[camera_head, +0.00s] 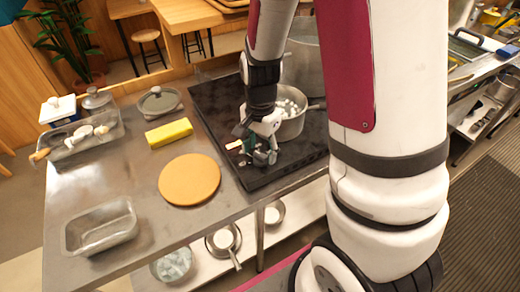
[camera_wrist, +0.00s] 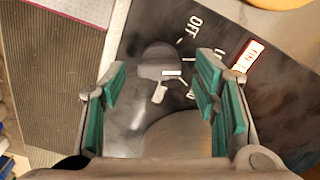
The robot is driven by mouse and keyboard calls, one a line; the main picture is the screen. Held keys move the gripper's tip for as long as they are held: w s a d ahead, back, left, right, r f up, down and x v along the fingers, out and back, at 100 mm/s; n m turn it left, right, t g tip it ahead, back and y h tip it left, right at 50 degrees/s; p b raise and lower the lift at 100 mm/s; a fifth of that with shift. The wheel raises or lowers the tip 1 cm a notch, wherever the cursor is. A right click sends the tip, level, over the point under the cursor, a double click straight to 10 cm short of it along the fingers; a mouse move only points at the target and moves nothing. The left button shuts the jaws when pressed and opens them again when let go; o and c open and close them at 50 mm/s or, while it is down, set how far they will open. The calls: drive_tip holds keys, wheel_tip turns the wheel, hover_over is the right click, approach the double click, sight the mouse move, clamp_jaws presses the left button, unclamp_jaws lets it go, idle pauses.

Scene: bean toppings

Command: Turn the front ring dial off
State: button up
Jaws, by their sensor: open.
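The black cooktop (camera_head: 215,100) lies at the right of the steel counter. My gripper (camera_head: 262,157) is low over its front part, in front of a pot (camera_head: 293,128) with pale pieces in it. In the wrist view my gripper (camera_wrist: 161,70) is open, its teal pads apart. A dark grey ring dial (camera_wrist: 157,55) with pale marks lies between and below the fingertips. I cannot tell whether a finger touches it. White "OFF" lettering (camera_wrist: 196,24) is on the black panel above and right of the dial. The dial's setting is unclear, and the right finger covers some markings.
A red-and-white label (camera_wrist: 247,55) lies right of the right finger. A larger pot (camera_head: 306,65) stands behind. On the counter are a round board (camera_head: 190,179), a yellow block (camera_head: 168,133), an empty metal tray (camera_head: 101,228) and a lidded pot (camera_head: 159,101).

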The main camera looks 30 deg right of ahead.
drive_tip(key=shift+f, duration=0.3)
drive_tip(key=c, duration=1.2)
drive_tip(key=shift+o, duration=0.2)
drive_tip(key=n, duration=0.4)
drive_tip(key=shift+n+p, duration=0.6)
drive_tip(key=shift+n, duration=1.9)
